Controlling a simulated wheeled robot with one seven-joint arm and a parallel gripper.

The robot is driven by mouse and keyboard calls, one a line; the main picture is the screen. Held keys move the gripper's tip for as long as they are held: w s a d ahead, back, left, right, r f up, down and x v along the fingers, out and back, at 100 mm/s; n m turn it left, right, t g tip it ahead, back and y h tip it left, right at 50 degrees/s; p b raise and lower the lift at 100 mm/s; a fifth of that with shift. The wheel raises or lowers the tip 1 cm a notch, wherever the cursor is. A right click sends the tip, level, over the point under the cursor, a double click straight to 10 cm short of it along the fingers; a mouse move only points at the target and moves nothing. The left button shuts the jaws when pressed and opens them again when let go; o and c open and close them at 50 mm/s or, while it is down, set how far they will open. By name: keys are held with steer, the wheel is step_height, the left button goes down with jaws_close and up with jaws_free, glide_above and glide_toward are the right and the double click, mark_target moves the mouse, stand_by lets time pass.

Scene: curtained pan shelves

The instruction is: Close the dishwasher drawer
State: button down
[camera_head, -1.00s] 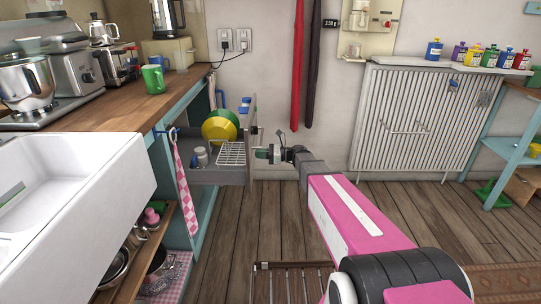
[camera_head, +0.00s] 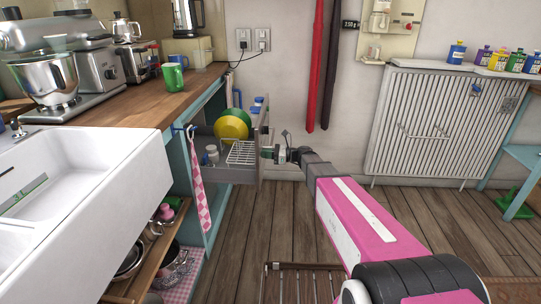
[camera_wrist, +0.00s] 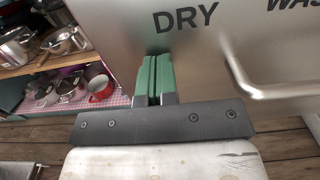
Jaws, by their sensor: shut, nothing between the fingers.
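The dishwasher drawer (camera_head: 233,173) stands pulled out from under the wooden counter in the head view. It holds a yellow-and-green bowl (camera_head: 232,127), a white wire rack (camera_head: 241,152) and small jars. In the wrist view its metal front (camera_wrist: 205,50) with the word "DRY" fills the upper right, with a bar handle (camera_wrist: 280,93) at right. My gripper (camera_head: 270,153) is at the outer side of the drawer front. Its green fingers (camera_wrist: 155,80) are shut together and empty, pointing at the front below the lettering. I cannot tell whether they touch it.
The wooden counter (camera_head: 130,100) with a mixer and a green mug (camera_head: 172,76) is at left. A white sink (camera_head: 75,175) stands nearer. A checked towel (camera_head: 201,195) hangs beside the drawer. Shelves with pans are below.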

steer(key=w+a, duration=0.1)
steer(key=a, duration=3.6)
steer(key=shift+w+a, duration=0.15)
steer(key=shift+a, duration=0.1)
steer(key=d, duration=1.4)
steer(key=s+d+f+n+h, duration=0.4)
steer(key=s+d+n+h, duration=0.2)
steer(key=d, duration=1)
steer(key=s+d+f+n+h, duration=0.4)
steer(key=s+d, duration=0.6)
steer(key=d, duration=0.7)
steer(key=s+d+f+n+h, duration=0.3)
steer(key=s+d+n+h, duration=0.5)
steer(key=d, duration=0.9)
steer(key=shift+s+d+f+g, duration=0.2)
steer(key=shift+f+g, duration=0.1)
steer(key=shift+f, duration=0.1)
